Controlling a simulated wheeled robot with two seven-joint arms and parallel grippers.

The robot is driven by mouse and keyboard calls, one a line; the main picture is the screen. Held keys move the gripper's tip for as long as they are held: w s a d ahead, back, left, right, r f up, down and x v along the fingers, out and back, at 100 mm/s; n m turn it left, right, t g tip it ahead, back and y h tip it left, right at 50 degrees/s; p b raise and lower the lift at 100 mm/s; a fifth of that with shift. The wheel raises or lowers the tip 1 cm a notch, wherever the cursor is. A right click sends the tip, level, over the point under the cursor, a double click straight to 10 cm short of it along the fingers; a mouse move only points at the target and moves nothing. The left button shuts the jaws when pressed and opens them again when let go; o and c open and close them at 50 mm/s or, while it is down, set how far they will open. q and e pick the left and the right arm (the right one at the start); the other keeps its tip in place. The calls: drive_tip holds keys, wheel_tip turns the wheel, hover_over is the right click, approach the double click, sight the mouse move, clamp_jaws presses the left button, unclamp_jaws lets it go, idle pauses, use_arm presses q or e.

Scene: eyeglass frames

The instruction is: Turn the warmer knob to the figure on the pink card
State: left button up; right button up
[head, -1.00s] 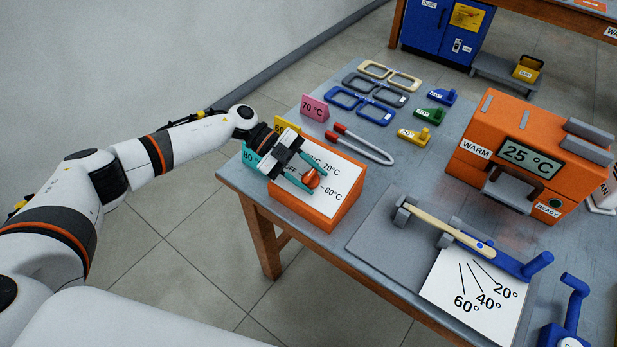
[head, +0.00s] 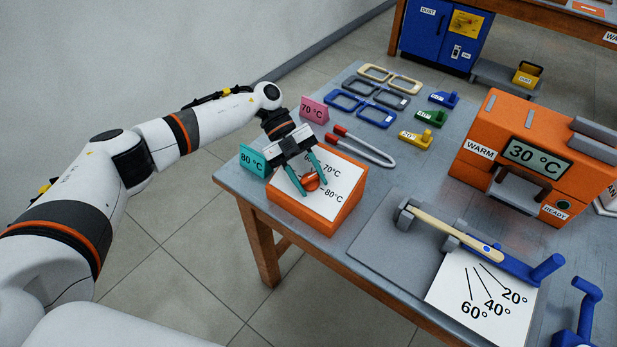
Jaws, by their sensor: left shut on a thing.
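The pink card (head: 313,109) stands at the back left of the table and reads 70 °C. The orange-red warmer knob (head: 311,182) sits on the sloped white face of an orange dial box (head: 318,220). The dial marks 70 °C and 80 °C show right of the knob; the other marks are mostly hidden by my gripper. My left gripper (head: 312,187) is over the dial, its teal fingers shut on the knob from both sides. Which way the knob points is hard to tell. The orange warmer (head: 487,135) at right displays 30 °C. My right gripper is not in view.
A teal 80 °C card (head: 252,160) stands left of the dial box. Red-tipped tongs (head: 365,148) and several eyeglass frames (head: 376,114) lie behind it. A grey plate with a wooden lever (head: 440,229) and an angle card (head: 478,300) lie at right front.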

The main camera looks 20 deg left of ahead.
use_arm(q)
drive_tip(key=shift+d+f, duration=0.1)
drive_tip(key=o, duration=0.9)
drive_tip(key=shift+d, duration=0.1)
drive_tip(key=shift+o, duration=0.2)
drive_tip(key=b+v, duration=0.2)
drive_tip(key=v, duration=1)
